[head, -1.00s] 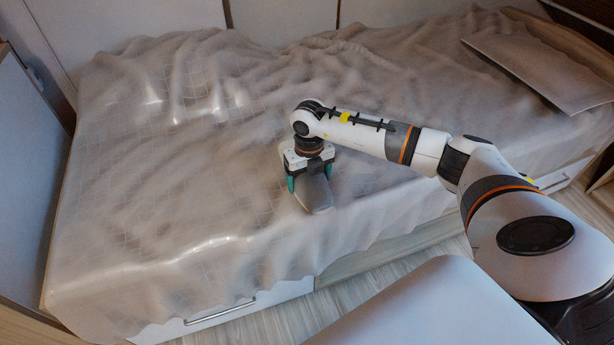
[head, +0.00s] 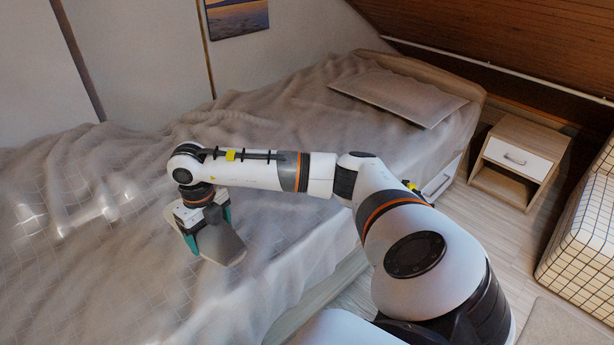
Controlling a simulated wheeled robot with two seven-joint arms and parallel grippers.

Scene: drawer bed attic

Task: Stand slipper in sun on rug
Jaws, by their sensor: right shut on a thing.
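A grey slipper (head: 222,244) is in my right gripper (head: 207,236), above or on the bed cover; I cannot tell whether it touches the cover. The gripper points down, and its teal fingers are shut on the slipper from both sides. Part of the slipper is hidden behind the gripper. A pale rug (head: 568,330) seems to show at the bottom right, only its corner in view. My left gripper is not in view.
The bed (head: 300,115) with its rumpled cover fills the left and middle. A pillow (head: 398,95) lies at its far end. A nightstand (head: 518,160) and a checked padded seat (head: 585,235) stand at the right. Wooden floor (head: 490,225) lies between them.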

